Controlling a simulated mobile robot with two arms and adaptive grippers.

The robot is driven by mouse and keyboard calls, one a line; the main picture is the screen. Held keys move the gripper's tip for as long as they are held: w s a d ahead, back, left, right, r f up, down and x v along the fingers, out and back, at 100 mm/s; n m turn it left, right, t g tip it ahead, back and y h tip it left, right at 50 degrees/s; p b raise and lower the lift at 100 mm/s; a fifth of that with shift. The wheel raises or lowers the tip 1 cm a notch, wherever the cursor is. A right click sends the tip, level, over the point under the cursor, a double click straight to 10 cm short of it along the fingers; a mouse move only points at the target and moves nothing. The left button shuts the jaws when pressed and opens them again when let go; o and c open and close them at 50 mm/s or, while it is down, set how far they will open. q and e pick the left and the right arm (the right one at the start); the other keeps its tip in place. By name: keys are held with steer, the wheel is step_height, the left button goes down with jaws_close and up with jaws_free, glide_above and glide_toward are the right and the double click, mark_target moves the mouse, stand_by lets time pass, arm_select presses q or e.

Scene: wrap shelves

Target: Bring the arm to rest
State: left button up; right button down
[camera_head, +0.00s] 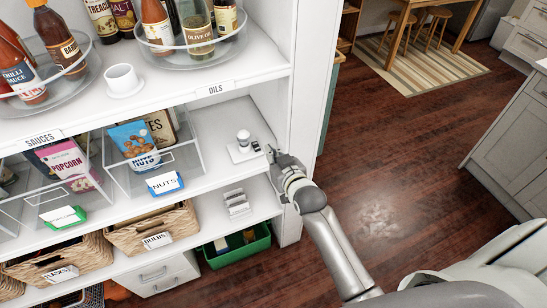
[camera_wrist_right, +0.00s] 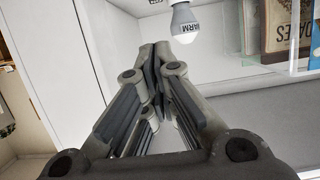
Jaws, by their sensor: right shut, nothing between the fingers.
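My right arm comes in from the lower right in the head view. My right gripper (camera_head: 270,154) is at the right end of the middle shelf (camera_head: 215,122), just right of a small white stand (camera_head: 240,154) with a white bulb-shaped item on it (camera_head: 243,138). In the right wrist view the fingers (camera_wrist_right: 155,55) are together and hold nothing. A light bulb marked WARM (camera_wrist_right: 187,22) shows beyond the fingertips, apart from them. My left gripper is not in view.
A clear bin labelled NUTS (camera_head: 165,183) stands left of the bulb. The upper shelf holds bottles on clear turntables (camera_head: 195,45) and a white cup (camera_head: 122,79). Wicker baskets (camera_head: 150,225) and a green crate (camera_head: 238,252) are below. The wooden floor (camera_head: 400,150) to the right is clear.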

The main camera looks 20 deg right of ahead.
steer(key=shift+s, duration=0.4)
steer(key=s+f+g+b, duration=0.1)
steer(key=s+f+g, duration=0.1)
steer(key=s+f, duration=0.65)
steer(key=s+a+f+n+g, duration=0.1)
steer(key=s+f+g, duration=0.25)
steer(key=f, duration=1.05)
steer(key=s+f+g+b, duration=0.1)
steer(key=s+f+g, duration=0.1)
steer(key=s+f, duration=0.65)
steer(key=s+d+f+g, duration=0.1)
steer(key=s+f+g, duration=0.1)
steer(key=s+f, duration=0.4)
steer(key=s+d+f+g+b, duration=0.1)
steer(key=s+f, duration=0.5)
steer(key=s, duration=0.7)
steer(key=s+d+f+n+g, duration=0.1)
steer(key=s+f+g, duration=0.2)
steer(key=s+f, duration=0.3)
steer(key=s, duration=0.3)
steer(key=shift+s+d+h, duration=0.15)
steer(key=shift+d+h, duration=0.15)
